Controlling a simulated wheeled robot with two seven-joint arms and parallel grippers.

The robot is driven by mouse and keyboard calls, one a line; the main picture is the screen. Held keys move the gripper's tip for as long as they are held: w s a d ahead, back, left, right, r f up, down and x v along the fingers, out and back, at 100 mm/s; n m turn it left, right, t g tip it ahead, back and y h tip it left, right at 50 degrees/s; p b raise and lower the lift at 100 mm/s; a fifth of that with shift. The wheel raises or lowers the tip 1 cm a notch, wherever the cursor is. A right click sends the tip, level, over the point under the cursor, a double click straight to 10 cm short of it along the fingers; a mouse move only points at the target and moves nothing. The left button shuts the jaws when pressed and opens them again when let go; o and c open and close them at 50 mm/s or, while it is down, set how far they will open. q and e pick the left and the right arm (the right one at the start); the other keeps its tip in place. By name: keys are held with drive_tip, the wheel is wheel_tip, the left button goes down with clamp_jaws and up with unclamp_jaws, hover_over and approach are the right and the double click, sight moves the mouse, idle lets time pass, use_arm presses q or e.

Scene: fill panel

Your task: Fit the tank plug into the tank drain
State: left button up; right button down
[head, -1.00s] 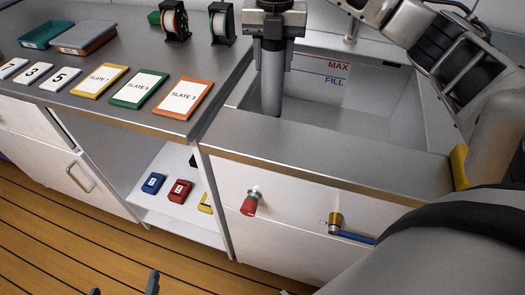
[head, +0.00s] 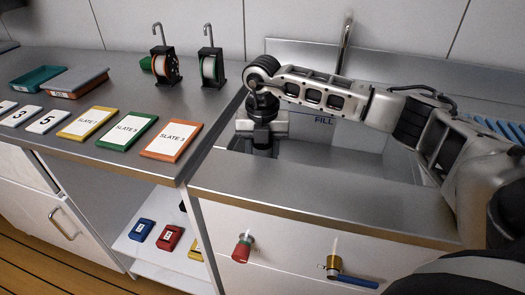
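The tank (head: 385,160) is a grey sunken basin in the counter on the right, with a blue FILL mark on its back wall. My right arm reaches across it from the right. My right gripper (head: 263,148) points down inside the tank's left end. The front rim hides its fingertips and anything between them, so I cannot tell whether it is open or shut. The tank drain is not visible, and no tank plug can be made out. My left gripper is out of view.
A red knob (head: 242,248) and a brass valve with a blue handle (head: 335,268) stick out from the front panel. The left counter holds slates, such as the orange one (head: 172,140), two reels (head: 211,68) and trays (head: 76,83). Small boxes (head: 170,237) sit on the shelf below.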

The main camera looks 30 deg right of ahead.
drive_tip(key=shift+r, duration=0.1)
drive_tip(key=c, duration=0.8)
unclamp_jaws()
drive_tip(key=shift+r, duration=0.2)
wheel_tip(320, 180, up, 12)
drive_tip(key=shift+f, duration=0.15)
